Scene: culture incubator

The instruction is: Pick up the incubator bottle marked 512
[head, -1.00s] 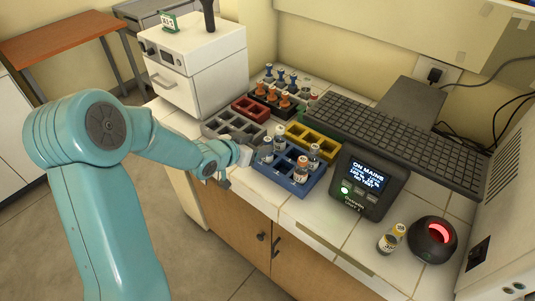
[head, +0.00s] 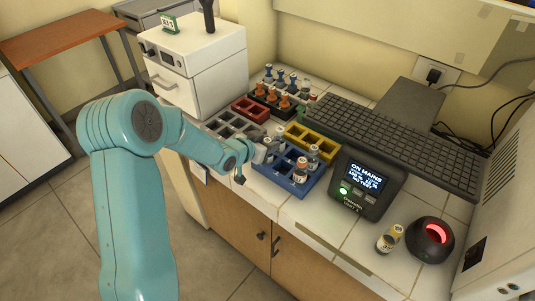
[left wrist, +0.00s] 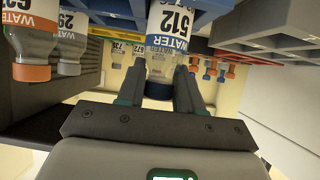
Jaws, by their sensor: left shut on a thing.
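The bottle marked 512 (left wrist: 168,28) has a white and blue WATER label and a dark cap; it appears upside down in the left wrist view. My left gripper (left wrist: 159,82) is shut on its cap end, one finger on each side. In the head view my left gripper (head: 258,153) is at the left side of the blue rack (head: 285,184), and it partly hides the bottle. The bottle still appears to be at the rack; whether it is lifted I cannot tell. My right gripper is not in view.
An orange-capped bottle (head: 301,171) and a grey-capped bottle (head: 313,154) stand in the blue rack. Yellow (head: 322,151), red and grey racks stand behind.

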